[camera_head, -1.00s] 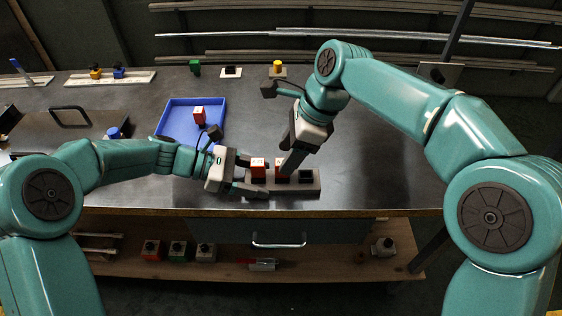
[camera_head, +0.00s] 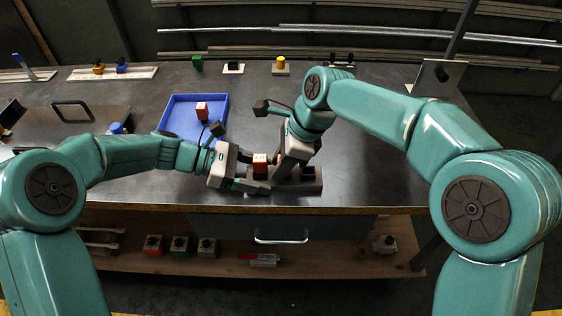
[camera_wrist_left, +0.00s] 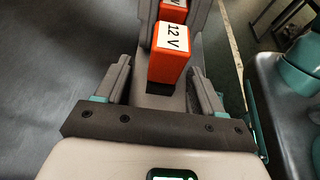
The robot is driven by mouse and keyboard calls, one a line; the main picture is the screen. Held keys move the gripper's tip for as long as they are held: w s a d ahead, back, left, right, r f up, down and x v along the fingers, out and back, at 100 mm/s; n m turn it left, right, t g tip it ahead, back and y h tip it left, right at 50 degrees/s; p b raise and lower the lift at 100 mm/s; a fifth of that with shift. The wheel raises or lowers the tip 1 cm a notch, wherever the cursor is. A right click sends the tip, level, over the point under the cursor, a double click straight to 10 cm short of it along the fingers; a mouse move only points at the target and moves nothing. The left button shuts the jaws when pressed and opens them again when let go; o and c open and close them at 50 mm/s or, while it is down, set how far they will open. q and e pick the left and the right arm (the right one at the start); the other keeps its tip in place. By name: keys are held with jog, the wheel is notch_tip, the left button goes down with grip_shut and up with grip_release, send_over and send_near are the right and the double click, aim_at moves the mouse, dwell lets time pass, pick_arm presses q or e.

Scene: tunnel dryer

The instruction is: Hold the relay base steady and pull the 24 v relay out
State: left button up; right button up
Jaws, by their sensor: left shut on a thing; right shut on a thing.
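The grey relay base (camera_head: 313,187) lies near the front edge of the bench. My left gripper (camera_head: 252,173) is shut on its left end, one finger along each side, also seen in the left wrist view (camera_wrist_left: 160,88). An orange-red relay marked 12 V (camera_head: 260,166) stands upright in the base between these fingers and shows clearly in the left wrist view (camera_wrist_left: 169,55). Behind it is a second orange relay (camera_wrist_left: 173,4), its label mostly cut off. My right gripper (camera_head: 284,170) is shut on that second relay and largely hides it in the head view. I cannot tell whether it is raised.
A black block (camera_head: 307,172) sits at the base's right end. Green (camera_head: 197,63) and yellow (camera_head: 281,63) items stand at the back. The bench's right side is clear.

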jog(key=shift+r, duration=0.75)
grip_shut()
dwell(0.4)
jog(key=shift+r, duration=0.65)
jog(key=shift+r, duration=2.35)
pick_arm(q)
jog(key=o, duration=1.3)
